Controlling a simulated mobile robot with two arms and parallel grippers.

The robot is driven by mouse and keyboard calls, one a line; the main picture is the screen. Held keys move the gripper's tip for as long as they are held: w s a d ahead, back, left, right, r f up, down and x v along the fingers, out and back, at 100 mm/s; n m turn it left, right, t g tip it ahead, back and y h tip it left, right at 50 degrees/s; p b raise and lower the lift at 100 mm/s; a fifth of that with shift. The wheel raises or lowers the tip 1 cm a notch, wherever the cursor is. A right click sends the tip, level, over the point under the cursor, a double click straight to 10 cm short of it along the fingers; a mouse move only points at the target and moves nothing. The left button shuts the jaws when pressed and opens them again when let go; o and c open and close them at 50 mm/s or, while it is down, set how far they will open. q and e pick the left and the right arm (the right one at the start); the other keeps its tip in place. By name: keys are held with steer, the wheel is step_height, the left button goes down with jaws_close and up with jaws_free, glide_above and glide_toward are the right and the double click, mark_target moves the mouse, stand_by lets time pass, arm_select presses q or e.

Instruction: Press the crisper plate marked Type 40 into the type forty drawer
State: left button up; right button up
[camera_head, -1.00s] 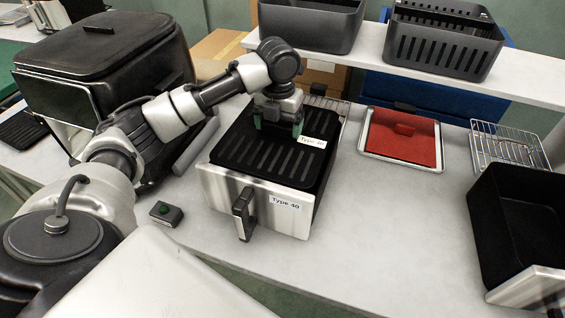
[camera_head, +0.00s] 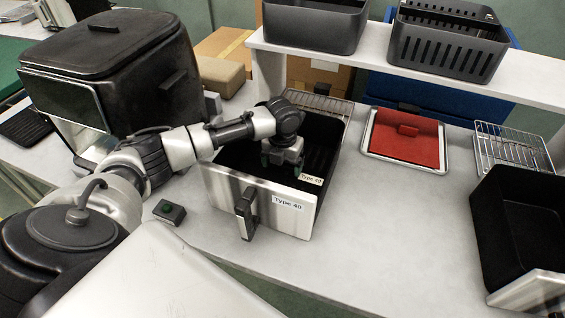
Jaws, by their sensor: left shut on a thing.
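The type forty drawer (camera_head: 228,196) stands on the table, its steel front with a dark handle and a "Type 40" label facing me. The black crisper plate, with its small "Type 40" tag (camera_head: 311,179), sits down inside the drawer, below the rim. The dark walls show above it, and much of the plate is hard to tell from the dark interior. My left gripper (camera_head: 283,166) reaches down into the drawer and is shut on the plate; the fingertips are partly lost against the black. Whether the plate touches the drawer floor cannot be told. My right gripper is not in view.
A red plate in a tray (camera_head: 405,140), a wire rack (camera_head: 510,150) and another black drawer (camera_head: 525,215) are at right. Perforated baskets (camera_head: 445,45) sit on the shelf above.

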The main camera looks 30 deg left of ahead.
arm_select(q)
steer(key=o, duration=0.8)
steer(key=shift+f, duration=0.1)
steer(key=shift+o, duration=0.2)
step_height(320, 180, up, 12)
steer(key=shift+b, duration=0.3)
